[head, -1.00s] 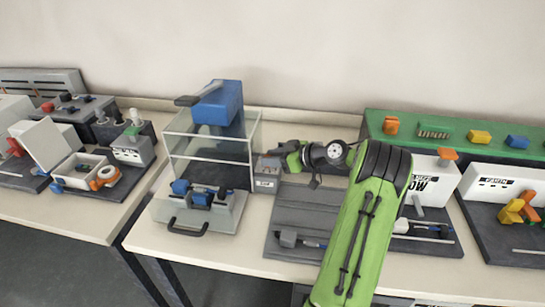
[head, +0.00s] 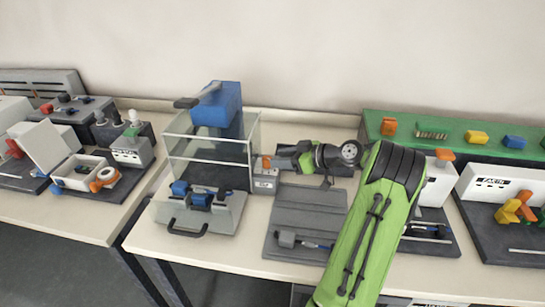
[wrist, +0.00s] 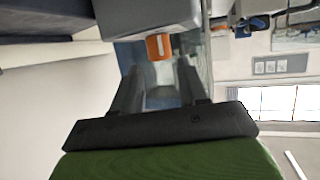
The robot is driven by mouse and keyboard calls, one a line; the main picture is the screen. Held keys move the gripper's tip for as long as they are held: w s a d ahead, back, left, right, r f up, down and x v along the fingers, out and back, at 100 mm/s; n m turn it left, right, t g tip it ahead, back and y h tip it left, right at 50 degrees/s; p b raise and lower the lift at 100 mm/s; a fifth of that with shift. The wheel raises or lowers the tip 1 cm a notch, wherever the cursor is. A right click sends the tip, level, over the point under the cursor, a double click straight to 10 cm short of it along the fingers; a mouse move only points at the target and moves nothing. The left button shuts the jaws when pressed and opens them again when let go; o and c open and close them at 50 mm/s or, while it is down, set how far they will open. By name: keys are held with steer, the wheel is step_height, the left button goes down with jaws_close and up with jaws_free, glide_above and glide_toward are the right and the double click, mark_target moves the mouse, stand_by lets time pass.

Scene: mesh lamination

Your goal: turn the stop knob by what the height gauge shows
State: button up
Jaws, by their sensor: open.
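My gripper (head: 284,158) is open and points left, beside a small grey box (head: 265,186) with a short dark marking. This box stands right of the clear-walled press. An orange piece (head: 267,161) shows at the box's top. In the wrist view my two dark fingers (wrist: 157,72) are apart. An orange square piece with a grey middle (wrist: 158,47) lies ahead between them, with no grip visible. I cannot tell for sure whether this piece is the stop knob. No height gauge reading is legible in either view.
The press guard (head: 208,150) with a blue head (head: 217,106) stands left of my gripper. A dark grey board (head: 310,205) lies in front. White boxes and a green rail (head: 455,138) stand to the right. Bare table shows between guard and board.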

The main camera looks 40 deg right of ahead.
steer(key=p+v, duration=0.2)
steer(key=v, duration=0.9)
steer(key=shift+s+d+r, duration=0.15)
steer(key=shift+s, duration=0.15)
